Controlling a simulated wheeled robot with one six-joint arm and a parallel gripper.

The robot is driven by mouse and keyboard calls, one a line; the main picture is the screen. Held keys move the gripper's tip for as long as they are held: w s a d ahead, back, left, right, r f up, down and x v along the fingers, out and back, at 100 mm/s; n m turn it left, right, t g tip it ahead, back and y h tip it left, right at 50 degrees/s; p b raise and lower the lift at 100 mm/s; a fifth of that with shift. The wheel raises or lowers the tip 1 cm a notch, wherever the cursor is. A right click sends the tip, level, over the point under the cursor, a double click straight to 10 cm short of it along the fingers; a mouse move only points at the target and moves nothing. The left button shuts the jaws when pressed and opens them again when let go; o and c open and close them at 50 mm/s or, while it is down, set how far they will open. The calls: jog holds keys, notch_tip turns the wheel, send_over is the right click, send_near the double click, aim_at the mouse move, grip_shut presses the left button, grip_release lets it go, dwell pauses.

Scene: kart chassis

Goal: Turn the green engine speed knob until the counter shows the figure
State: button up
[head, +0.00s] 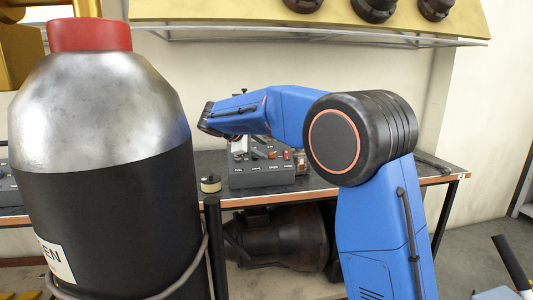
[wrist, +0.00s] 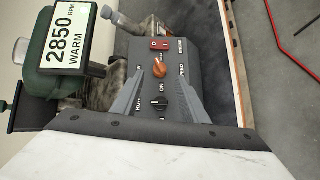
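The counter (wrist: 72,38) is a white display that reads "2850 RPM" and "WARM" on a dark green body (wrist: 48,80) in the wrist view. Beside it is a grey control panel (wrist: 192,72). The orange knob lies between the tips in the picture; contact cannot be told. In the head view my gripper (head: 206,122) is above the bench.
A red switch (wrist: 159,44) is on the panel beyond the orange knob. A large metal and black cylinder (head: 110,130) with a red cap fills the left of the head view. A grey control box (head: 262,178) stands on the bench (head: 425,171); a shelf (head: 300,32) hangs above.

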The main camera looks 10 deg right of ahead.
jog(key=v, duration=1.2)
jog(key=s+d+f+m+g+y, duration=0.1)
jog(key=s+d+f+m+y, duration=0.15)
jog(key=s+d, duration=0.75)
jog(key=s+d+f+m+g+y, duration=0.1)
jog(key=s+d+f+m+y, duration=0.2)
jog(key=s+d, duration=0.65)
jog(key=s+f+m+y, duration=0.1)
jog(key=s+f+m, duration=0.1)
jog(key=s+f, duration=0.4)
jog(key=s+f+m+y, duration=0.1)
jog(key=s+f+m, duration=0.2)
jog(key=s, duration=1)
jog(key=s+f+m+y, duration=0.1)
jog(key=s+f+m, duration=0.1)
jog(key=s+f, duration=0.7)
jog(key=shift+s+d, duration=0.15)
jog(key=shift+s, duration=0.1)
jog(key=shift+m, duration=0.25)
dwell(1.5)
